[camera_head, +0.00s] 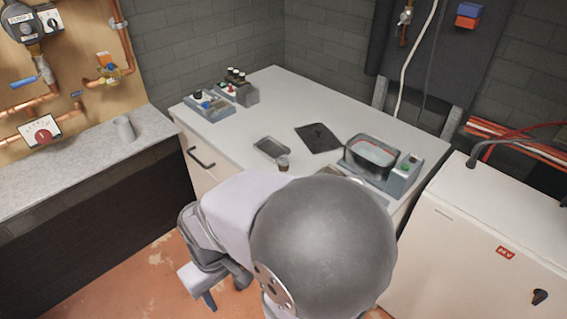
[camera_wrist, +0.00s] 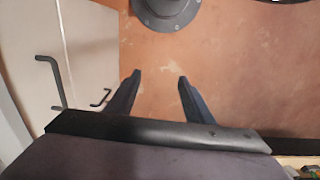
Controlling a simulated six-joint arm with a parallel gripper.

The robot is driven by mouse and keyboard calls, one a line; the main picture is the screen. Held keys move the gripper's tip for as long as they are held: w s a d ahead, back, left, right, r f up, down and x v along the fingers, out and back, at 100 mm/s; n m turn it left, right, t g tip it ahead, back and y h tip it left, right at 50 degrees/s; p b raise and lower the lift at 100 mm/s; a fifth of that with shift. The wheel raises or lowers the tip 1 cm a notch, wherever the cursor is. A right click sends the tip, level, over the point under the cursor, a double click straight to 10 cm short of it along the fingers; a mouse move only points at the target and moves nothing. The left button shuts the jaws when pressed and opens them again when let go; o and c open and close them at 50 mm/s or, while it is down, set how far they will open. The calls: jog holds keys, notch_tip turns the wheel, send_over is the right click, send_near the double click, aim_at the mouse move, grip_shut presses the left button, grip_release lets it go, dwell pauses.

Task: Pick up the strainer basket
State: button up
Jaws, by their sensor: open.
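A small grey upright cylinder (camera_head: 124,129) stands on the pale ledge at the left in the head view. It looks like the strainer basket, but it is too small to be certain. My gripper (camera_wrist: 160,78) is open in the wrist view, with its two dark fingers apart and only reddish floor between them. In the head view my arm hangs in front of the white-topped cabinet, well to the right of the cylinder and lower. The wrist view does not show the cylinder.
The pale ledge (camera_head: 60,178) runs below a wooden board with copper pipes (camera_head: 122,42). Cabinet handles (camera_wrist: 50,75) are near my gripper.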

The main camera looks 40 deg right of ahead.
jog(key=s+d+r+m+g+p, duration=0.2)
jog(key=s+d+r+m+p, duration=0.15)
jog(key=d+p, duration=0.35)
notch_tip(320, 180, up, 8)
jog(key=m+t+h+p, duration=0.3)
jog(key=m+t+p, duration=0.1)
jog(key=m+t, duration=0.1)
send_over(284, 159)
jog(key=s+a, duration=0.1)
jog(key=s, duration=0.1)
jog(key=shift+a+p+x, duration=0.2)
jog(key=shift+p+x, duration=0.6)
jog(key=shift+x, duration=0.65)
jog(key=shift+a+p+x, duration=0.25)
jog(key=shift+p+x, duration=0.5)
jog(key=shift+x, duration=1.5)
jog(key=shift+w, duration=0.15)
jog(key=shift+c, duration=0.6)
jog(key=c, duration=1)
